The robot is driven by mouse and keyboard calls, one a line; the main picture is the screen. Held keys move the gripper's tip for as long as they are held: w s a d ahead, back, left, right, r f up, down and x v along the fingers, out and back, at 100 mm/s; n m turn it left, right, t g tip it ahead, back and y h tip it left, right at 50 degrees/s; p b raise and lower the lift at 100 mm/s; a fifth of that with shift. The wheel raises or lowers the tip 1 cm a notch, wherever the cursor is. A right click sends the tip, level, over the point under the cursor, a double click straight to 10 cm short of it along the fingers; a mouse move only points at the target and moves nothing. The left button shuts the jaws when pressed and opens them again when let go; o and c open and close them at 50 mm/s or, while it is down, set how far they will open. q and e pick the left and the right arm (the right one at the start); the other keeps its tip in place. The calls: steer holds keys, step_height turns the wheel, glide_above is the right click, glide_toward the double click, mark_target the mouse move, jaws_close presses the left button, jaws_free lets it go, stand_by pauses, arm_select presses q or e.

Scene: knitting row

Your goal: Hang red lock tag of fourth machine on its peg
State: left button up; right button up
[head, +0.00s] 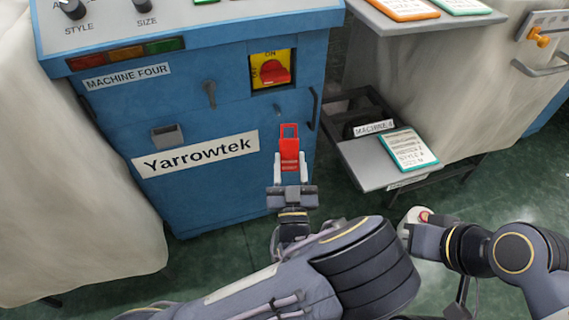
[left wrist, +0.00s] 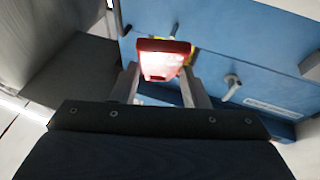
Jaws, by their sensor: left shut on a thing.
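The red lock tag (head: 289,150) is upright between the fingers of my left gripper (head: 290,170), which is shut on its lower part. The tag has an opening near its top and pale lettering lower down. In the left wrist view the tag (left wrist: 163,58) stands between the two grey fingers. The blue machine labelled MACHINE FOUR (head: 225,185) is behind it. A small grey peg-like piece (head: 278,108) shows on its front, just above the tag and below the red switch (head: 274,72). The tag appears apart from it. My right gripper (head: 424,216) is low at right, its jaws unclear.
A dark grey handle (head: 209,93) and a small grey box (head: 167,135) stick out from the machine front. A shelf (head: 365,168) with a teal-edged card (head: 408,149) stands to the right. Pale cloth-like forms flank the machine. Green floor is open below.

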arm_select(q)
steer(key=w+a+f, duration=0.1)
steer(key=w+a, duration=0.2)
steer(key=w, duration=0.6)
steer(key=shift+f, duration=0.4)
stand_by(0.5)
steer(key=shift+w, duration=0.1)
stand_by(0.6)
steer(key=o, duration=1)
steer(key=shift+o, duration=0.2)
